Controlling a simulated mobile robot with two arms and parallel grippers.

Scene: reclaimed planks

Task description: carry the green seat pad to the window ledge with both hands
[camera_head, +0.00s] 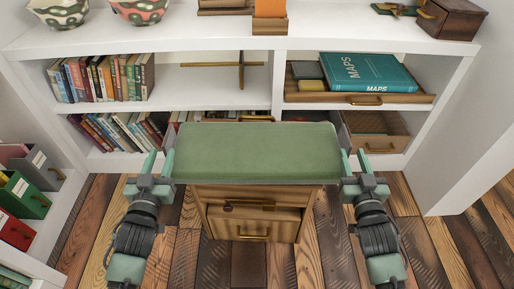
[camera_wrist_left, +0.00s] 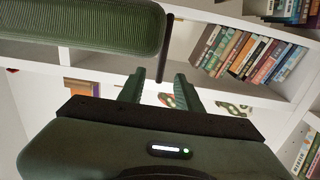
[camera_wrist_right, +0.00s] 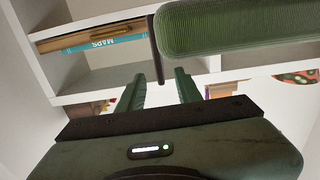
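The green seat pad (camera_head: 258,152) lies level over a wooden drawer cabinet (camera_head: 250,212) and appears to rest on it. A thin dark edge shows at each end of the pad. My left gripper (camera_head: 159,159) is at the pad's left end, fingers apart; in the left wrist view the dark edge (camera_wrist_left: 166,48) reaches between the fingertips with gaps beside it. My right gripper (camera_head: 354,159) is at the right end, also with fingers apart; in the right wrist view the dark edge (camera_wrist_right: 155,50) reaches between the fingertips. I cannot make out a window ledge.
A white bookshelf (camera_head: 350,30) stands behind the pad, with books (camera_head: 103,78), a MAPS box (camera_head: 368,72) in a wooden tray, and bowls (camera_head: 138,10) on top. Colored file boxes (camera_head: 22,195) stand at the left. Plank floor (camera_head: 450,240) is open at the right front.

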